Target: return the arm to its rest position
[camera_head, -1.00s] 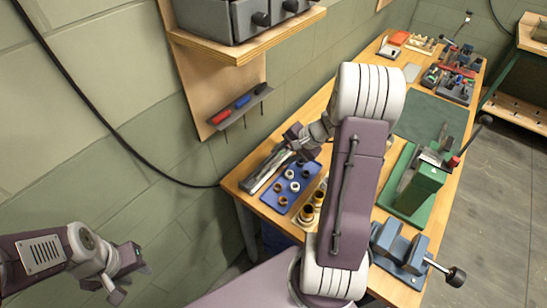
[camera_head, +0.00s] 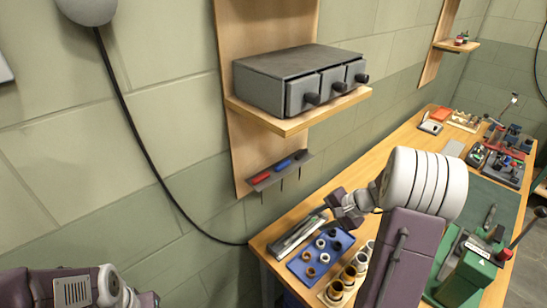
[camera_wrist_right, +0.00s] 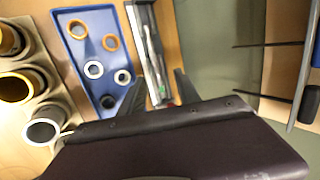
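My right arm reaches over the near end of the workbench in the head view. Its right gripper (camera_head: 345,208) is above the bench, near the blue tray and a long grey tray. In the right wrist view the two dark fingers (camera_wrist_right: 159,92) stand apart with nothing between them, so it is open and empty. The grey tray (camera_wrist_right: 147,40) and blue tray (camera_wrist_right: 72,52) lie beyond the fingers. My left arm (camera_head: 75,290) is low at the left of the head view; its gripper is mostly cut off by the bottom edge.
A shelf (camera_head: 290,122) with a grey drawer unit (camera_head: 290,75) and a tool rack (camera_head: 280,172) are on the wall beside the bench. Ringed cups (camera_head: 348,275) stand by the blue tray. A green fixture (camera_head: 468,272) is right of my arm.

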